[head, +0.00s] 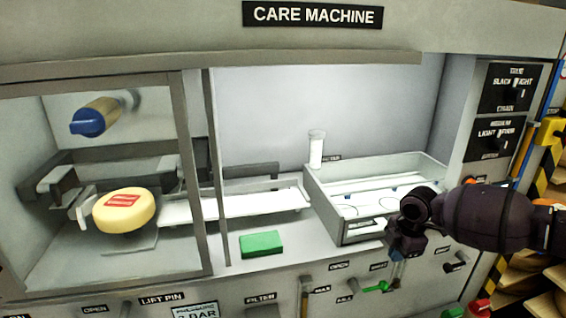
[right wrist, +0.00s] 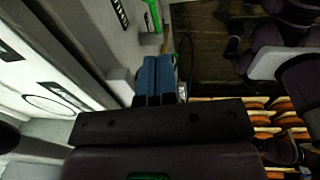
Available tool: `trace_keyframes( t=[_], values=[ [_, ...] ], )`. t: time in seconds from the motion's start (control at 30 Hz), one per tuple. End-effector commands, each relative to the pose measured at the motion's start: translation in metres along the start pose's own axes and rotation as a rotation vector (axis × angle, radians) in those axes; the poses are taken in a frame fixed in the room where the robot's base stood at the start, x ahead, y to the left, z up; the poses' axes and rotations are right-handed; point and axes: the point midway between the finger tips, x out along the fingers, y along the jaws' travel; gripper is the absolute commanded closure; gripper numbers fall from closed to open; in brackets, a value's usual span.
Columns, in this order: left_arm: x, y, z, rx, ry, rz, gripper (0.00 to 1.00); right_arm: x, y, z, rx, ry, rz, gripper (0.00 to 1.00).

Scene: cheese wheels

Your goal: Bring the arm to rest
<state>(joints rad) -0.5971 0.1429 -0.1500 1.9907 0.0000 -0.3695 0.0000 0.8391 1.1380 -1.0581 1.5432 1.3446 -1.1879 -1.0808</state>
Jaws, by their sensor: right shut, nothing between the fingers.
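My right arm comes in from the right in the head view, dark and bulky. My right gripper (head: 397,278) points down in front of the care machine's front edge, near a green lever (head: 376,287). In the right wrist view its two blue fingers (right wrist: 155,78) lie side by side, shut with nothing between them. I cannot tell whether the fingers touch the machine. My left gripper is not in view.
The machine holds a yellow cheese wheel (head: 124,210) with a red label behind a framed pane at left. A green block (head: 261,244) lies on the ledge. Shelves of cheese wheels (right wrist: 285,125) are at right.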

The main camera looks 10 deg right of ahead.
Motion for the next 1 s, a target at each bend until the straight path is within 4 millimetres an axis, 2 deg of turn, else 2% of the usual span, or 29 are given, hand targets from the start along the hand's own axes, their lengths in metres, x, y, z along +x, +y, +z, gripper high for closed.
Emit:
trace_keyframes(
  t=[0.17,0.3,0.5,0.7,0.8,1.0],
  values=[
    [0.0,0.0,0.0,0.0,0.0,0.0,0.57,0.043,-0.018,-0.036,0.021,0.059,0.03,1.0],
    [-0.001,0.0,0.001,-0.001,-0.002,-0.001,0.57,0.085,-0.041,-0.081,0.081,0.148,0.089,1.0],
    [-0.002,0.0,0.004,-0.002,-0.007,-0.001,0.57,0.127,-0.075,-0.138,0.22,0.291,0.183,1.0],
    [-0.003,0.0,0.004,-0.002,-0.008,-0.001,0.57,0.148,-0.108,-0.18,0.415,0.435,0.281,1.0],
    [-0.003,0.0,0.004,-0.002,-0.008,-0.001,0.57,0.153,-0.125,-0.192,0.53,0.498,0.332,1.0],
    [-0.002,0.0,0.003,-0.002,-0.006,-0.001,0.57,0.156,-0.158,-0.198,0.783,0.595,0.442,1.0]
  ],
)
